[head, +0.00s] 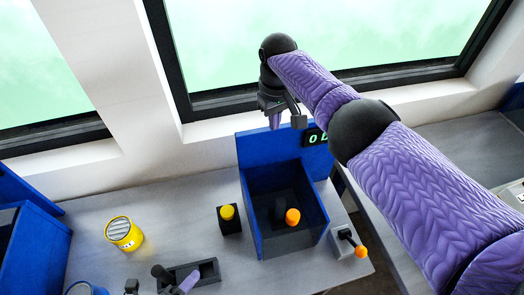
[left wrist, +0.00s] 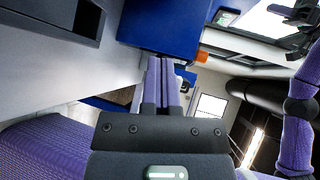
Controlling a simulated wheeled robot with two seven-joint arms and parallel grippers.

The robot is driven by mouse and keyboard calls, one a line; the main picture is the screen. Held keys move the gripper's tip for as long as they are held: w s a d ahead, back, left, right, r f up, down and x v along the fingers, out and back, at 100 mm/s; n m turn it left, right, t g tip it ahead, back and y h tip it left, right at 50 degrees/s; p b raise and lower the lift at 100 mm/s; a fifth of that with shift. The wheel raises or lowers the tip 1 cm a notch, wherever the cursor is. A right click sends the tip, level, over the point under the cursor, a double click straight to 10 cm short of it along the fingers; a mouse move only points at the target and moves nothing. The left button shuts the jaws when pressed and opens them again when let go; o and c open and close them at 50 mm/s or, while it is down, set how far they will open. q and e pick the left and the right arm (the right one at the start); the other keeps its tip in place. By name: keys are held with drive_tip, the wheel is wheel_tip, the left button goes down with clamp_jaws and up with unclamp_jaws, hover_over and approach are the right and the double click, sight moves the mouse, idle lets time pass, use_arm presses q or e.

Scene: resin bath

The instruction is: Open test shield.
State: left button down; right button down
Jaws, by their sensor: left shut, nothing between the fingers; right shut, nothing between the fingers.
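A blue box (head: 252,205) with a taller blue back panel stands on the grey bench. A green-digit display (head: 316,139) at its back is partly covered by my right arm. An orange knob (head: 292,216) on a dark part shows inside the box; I cannot tell which piece is the shield. A lever with an orange ball (head: 360,252) stands right of the box. My right gripper (head: 275,121) is shut and empty, above and behind the box near the window. My left gripper (left wrist: 165,82), seen only in the left wrist view, is shut and empty, near the blue box (left wrist: 165,25).
A black block with a yellow button (head: 227,212) stands left of the box. A yellow can (head: 123,233) is farther left. A black slotted tray (head: 206,270) with a purple piece lies at the front. Blue bins (head: 35,255) stand at far left. Bench between can and button is clear.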

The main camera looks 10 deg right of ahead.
use_arm(q)
drive_tip(key=w+d+r+m+g+h, duration=0.3)
drive_tip(key=w+d+r+m+h, duration=0.15)
drive_tip(key=r, duration=0.35)
drive_tip(key=w+d+r+m+g+h, duration=0.2)
drive_tip(key=w+d+r+m+h, duration=0.1)
drive_tip(key=w+d+r+m, duration=0.4)
drive_tip(key=w+d+r+n, duration=0.2)
drive_tip(key=w+d, duration=0.3)
drive_tip(key=d, duration=0.3)
drive_tip(key=shift+d+r, duration=0.25)
drive_tip(key=shift+r, duration=0.5)
use_arm(e)
drive_tip(key=shift+s+d, duration=0.1)
drive_tip(key=shift+s, duration=0.05)
use_arm(q)
drive_tip(key=shift+h, duration=0.25)
